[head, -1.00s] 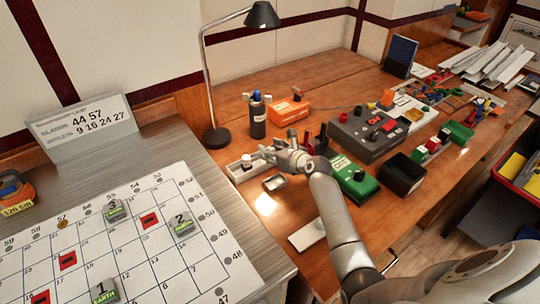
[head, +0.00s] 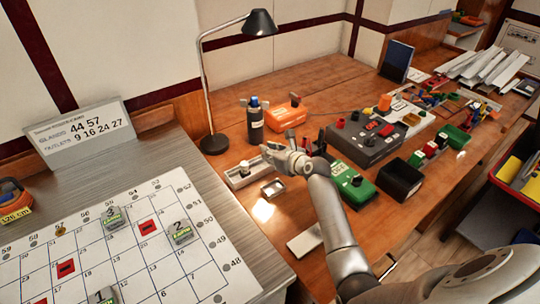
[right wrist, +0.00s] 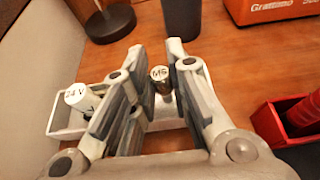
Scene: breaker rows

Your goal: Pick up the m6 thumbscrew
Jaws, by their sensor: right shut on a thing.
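My right gripper (head: 267,152) is over the narrow white tray (head: 236,182) on the wooden bench. In the right wrist view, its two fingers (right wrist: 151,82) are shut on the m6 thumbscrew (right wrist: 160,74). The thumbscrew has a pale round top marked M6 and a darker metallic side, and it looks upright. Its lower end is hidden, so I cannot tell whether it is clear of the tray (right wrist: 58,118). A white-capped cylinder marked 24 V (right wrist: 77,95) stands in the tray, left of the fingers. My left gripper is not in view.
A dark bottle (head: 255,124) and the lamp base (head: 214,143) stand behind the tray. An orange box (head: 285,117) is farther back. A small metal dish (head: 272,188) is in front, and a green device (head: 350,185) is to the right.

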